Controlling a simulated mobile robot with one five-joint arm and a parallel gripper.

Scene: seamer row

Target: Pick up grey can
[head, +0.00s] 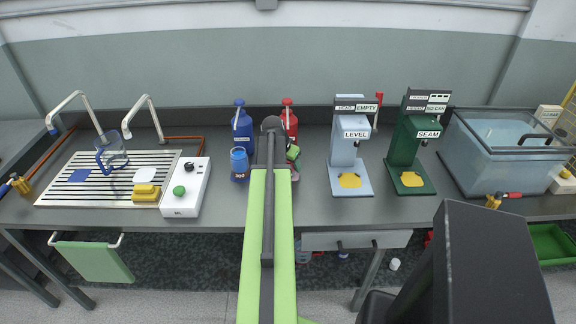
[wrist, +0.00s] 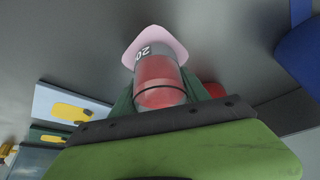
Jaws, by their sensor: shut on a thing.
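My gripper (wrist: 158,92) is shut around a short, partly see-through can (wrist: 160,78) in the wrist view. The can has a grey band marked "20", with more of the mark out of sight, and looks red inside. A pink pad (wrist: 152,40) shows at its far end; I cannot tell whether they touch. In the head view my arm hides most of the can, and a green part of my gripper (head: 293,153) shows in front of the red bottle. I see no plain grey can on the bench.
A blue cup (head: 239,165) and blue bottle (head: 242,128) stand just left of my arm, a red bottle (head: 289,122) behind it. The level machine (head: 344,150) and green seam machine (head: 405,148) stand to the right. A white control box (head: 186,187) is at left.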

